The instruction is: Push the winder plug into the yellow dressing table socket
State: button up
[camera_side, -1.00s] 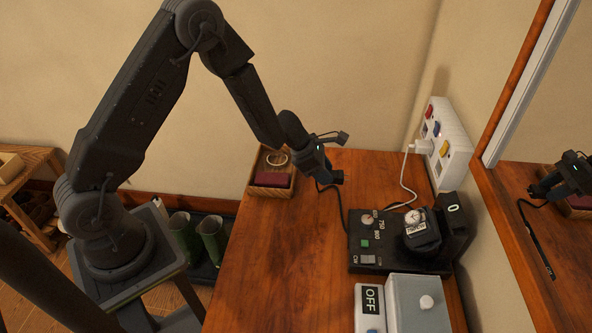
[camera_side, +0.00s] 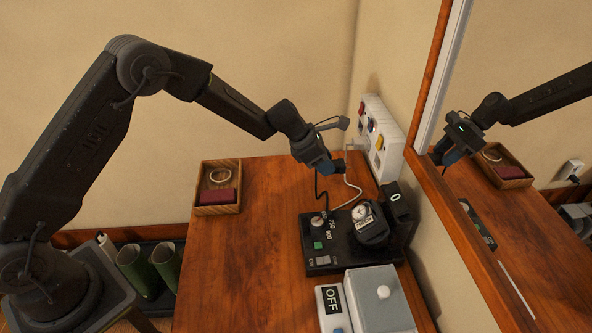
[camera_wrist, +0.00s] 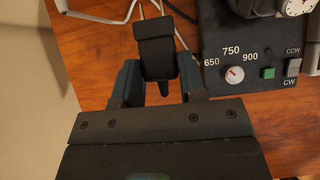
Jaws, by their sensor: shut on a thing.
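My gripper (camera_side: 332,166) is shut on the black winder plug, above the table near the wall. In the wrist view the plug (camera_wrist: 156,48) sits between the two fingers of my gripper (camera_wrist: 158,72), with its metal prongs pointing to the top edge. The white socket strip (camera_side: 392,157) leans along the wall, to the right of my gripper. Its yellow socket (camera_side: 379,143) is at the near end, apart from the plug. The black watch winder (camera_side: 345,257) stands on the table, and a black cord hangs between it and my gripper.
A white cable (camera_side: 354,186) runs from the strip behind the winder. A grey box (camera_side: 380,300) and an OFF switch (camera_side: 333,305) stand in front. A wooden tray (camera_side: 217,209) is at the back left. A mirror (camera_side: 500,150) bounds the right side.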

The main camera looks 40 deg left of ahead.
jog(key=shift+w+d+r, duration=0.25)
jog(key=shift+w+d, duration=0.15)
jog(key=shift+d, duration=0.1)
jog(key=shift+w+d+r, duration=0.25)
jog(key=shift+w+d, duration=0.1)
jog(key=shift+d, duration=0.15)
jog(key=shift+w+d, duration=1.55)
jog(key=shift+w+d, duration=1)
dwell(1.9)
jog(key=o, duration=1.1)
jog(key=shift+r, duration=0.1)
